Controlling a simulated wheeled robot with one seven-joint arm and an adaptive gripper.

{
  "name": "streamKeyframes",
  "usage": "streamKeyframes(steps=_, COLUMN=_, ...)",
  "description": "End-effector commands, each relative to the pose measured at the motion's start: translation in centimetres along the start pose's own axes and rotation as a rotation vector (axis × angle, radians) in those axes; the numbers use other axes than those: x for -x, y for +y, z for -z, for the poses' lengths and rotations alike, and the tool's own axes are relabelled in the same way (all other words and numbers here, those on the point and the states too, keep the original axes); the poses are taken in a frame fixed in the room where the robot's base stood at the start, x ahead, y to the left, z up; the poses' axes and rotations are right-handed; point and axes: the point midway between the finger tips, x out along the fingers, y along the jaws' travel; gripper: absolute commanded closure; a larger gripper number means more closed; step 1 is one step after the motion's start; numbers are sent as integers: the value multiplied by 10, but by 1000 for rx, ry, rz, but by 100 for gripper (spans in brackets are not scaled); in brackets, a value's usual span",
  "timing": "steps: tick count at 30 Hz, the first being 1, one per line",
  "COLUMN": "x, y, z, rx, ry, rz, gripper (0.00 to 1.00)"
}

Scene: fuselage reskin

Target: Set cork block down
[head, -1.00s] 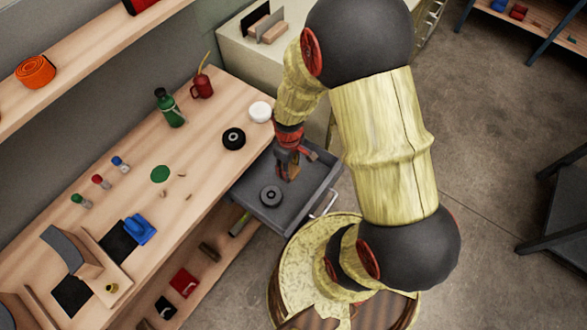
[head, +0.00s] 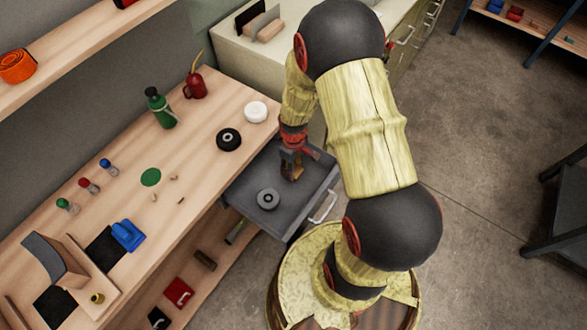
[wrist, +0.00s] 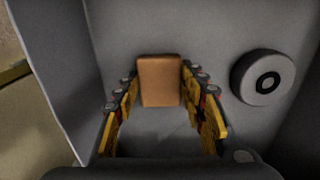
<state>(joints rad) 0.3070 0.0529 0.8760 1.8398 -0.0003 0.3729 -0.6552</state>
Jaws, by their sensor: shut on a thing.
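The cork block (wrist: 159,82) is a brown-orange block between my gripper's two yellow-and-black fingers in the wrist view. My gripper (wrist: 161,110) is shut on it. In the head view my gripper (head: 291,170) reaches down into the open grey drawer (head: 244,196), and the block is mostly hidden by the fingers. In the wrist view the block is over the drawer's grey floor (wrist: 215,40); I cannot tell whether it touches the floor.
A grey roll with a dark centre (head: 268,199) lies in the drawer beside my gripper, right of the block in the wrist view (wrist: 262,77). Drawer walls surround my gripper closely. The wooden bench (head: 195,160) holds a black roll (head: 228,139) and a white roll (head: 255,111).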

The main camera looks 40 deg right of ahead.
Motion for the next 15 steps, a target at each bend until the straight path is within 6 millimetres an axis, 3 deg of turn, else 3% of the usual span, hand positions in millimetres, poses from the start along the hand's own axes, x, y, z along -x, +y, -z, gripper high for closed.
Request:
streamKeyframes(steps=6, x=-2, y=0, z=0, rx=0, ry=0, rz=0, gripper=74)
streamKeyframes(steps=7, x=-3, y=0, z=0, rx=0, ry=0, rz=0, gripper=59)
streamKeyframes(steps=15, x=-2, y=0, z=0, rx=0, ry=0, rz=0, gripper=43)
